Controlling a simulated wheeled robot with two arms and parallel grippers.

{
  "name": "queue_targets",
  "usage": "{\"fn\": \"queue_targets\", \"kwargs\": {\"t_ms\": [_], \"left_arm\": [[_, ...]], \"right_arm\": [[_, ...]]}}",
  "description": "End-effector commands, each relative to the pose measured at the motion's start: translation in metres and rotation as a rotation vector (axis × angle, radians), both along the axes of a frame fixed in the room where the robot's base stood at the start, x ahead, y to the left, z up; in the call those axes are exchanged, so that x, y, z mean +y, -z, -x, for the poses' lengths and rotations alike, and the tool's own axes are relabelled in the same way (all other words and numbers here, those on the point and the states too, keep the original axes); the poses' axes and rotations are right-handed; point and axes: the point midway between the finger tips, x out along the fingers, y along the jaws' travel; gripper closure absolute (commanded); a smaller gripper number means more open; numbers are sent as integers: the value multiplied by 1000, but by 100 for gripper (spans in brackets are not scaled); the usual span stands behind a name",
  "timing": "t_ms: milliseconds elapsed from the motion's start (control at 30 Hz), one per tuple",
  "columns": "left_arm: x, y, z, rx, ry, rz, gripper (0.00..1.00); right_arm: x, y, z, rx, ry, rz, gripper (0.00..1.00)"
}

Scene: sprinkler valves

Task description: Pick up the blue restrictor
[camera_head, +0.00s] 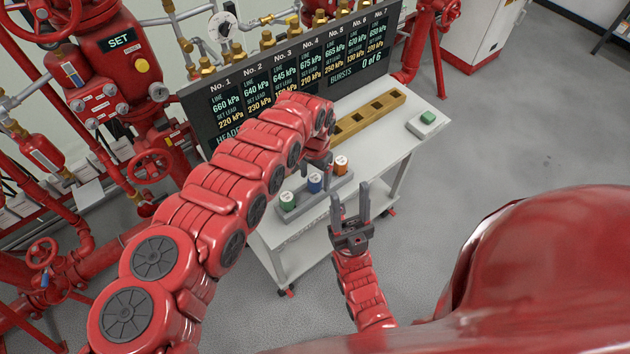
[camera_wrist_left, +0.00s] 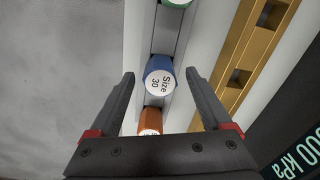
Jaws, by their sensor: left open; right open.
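The blue restrictor (camera_head: 314,184) stands upright in a grey rack (camera_head: 297,212) on the white cart, between a green restrictor (camera_head: 287,201) and an orange restrictor (camera_head: 341,165). In the left wrist view the blue restrictor (camera_wrist_left: 160,80) has a white top reading "Size 30". My left gripper (camera_wrist_left: 160,74) is open above the rack, and the blue restrictor appears between its fingertips with gaps on both sides. In the head view my left arm hides part of this gripper. My right gripper (camera_head: 350,192) is open and empty in front of the cart's near edge.
A dark pressure display (camera_head: 345,62) stands along the cart's back. A green button on a white box (camera_head: 427,120) sits at the right end. Red pipes and valves fill the left.

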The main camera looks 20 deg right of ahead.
Motion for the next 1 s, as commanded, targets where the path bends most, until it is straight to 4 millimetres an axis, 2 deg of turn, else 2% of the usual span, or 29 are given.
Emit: {"fn": "queue_targets", "kwargs": {"t_ms": [333,700,800,1000], "left_arm": [[0,5,0,-2,0,0,18],[0,5,0,-1,-1,0,85],[0,5,0,-1,-1,0,100],[0,5,0,-1,-1,0,100]], "right_arm": [[0,-1,0,0,0,0,50],[0,-1,0,0,0,0,50],[0,-1,0,0,0,0,50],[0,-1,0,0,0,0,50]]}}
